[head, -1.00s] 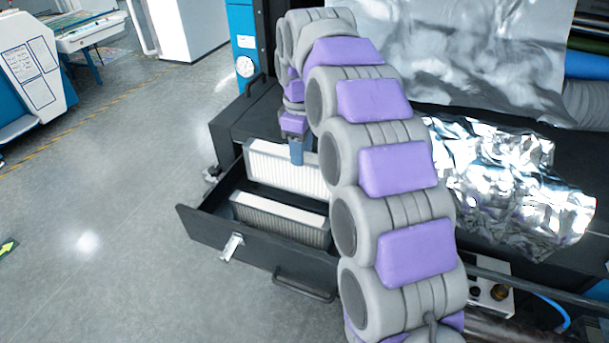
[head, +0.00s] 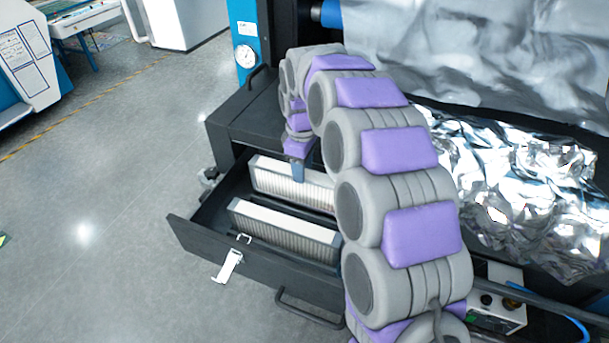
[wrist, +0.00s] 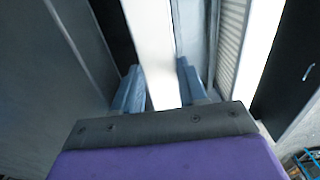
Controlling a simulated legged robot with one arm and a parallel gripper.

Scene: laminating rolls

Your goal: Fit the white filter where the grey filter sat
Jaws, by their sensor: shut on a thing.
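My gripper (head: 298,174) points down into the open black drawer (head: 195,238) and is shut on the white filter (head: 268,177). In the wrist view, my gripper's blue fingers (wrist: 160,88) lie on both sides of the filter's white top strip (wrist: 152,35). The held filter stands upright in the rear part of the drawer. Its lower part is hidden, so I cannot tell whether it touches the drawer floor. A second pleated filter (head: 280,236) stands in front of it, parallel and apart; its pleats (wrist: 230,45) show at the right in the wrist view.
A white latch (head: 229,265) and a dark handle (head: 308,307) are on the drawer front. The black machine housing (head: 258,117) rises behind the drawer. Crumpled silver foil (head: 510,185) lies to the right of my arm. The floor (head: 105,180) at left is clear.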

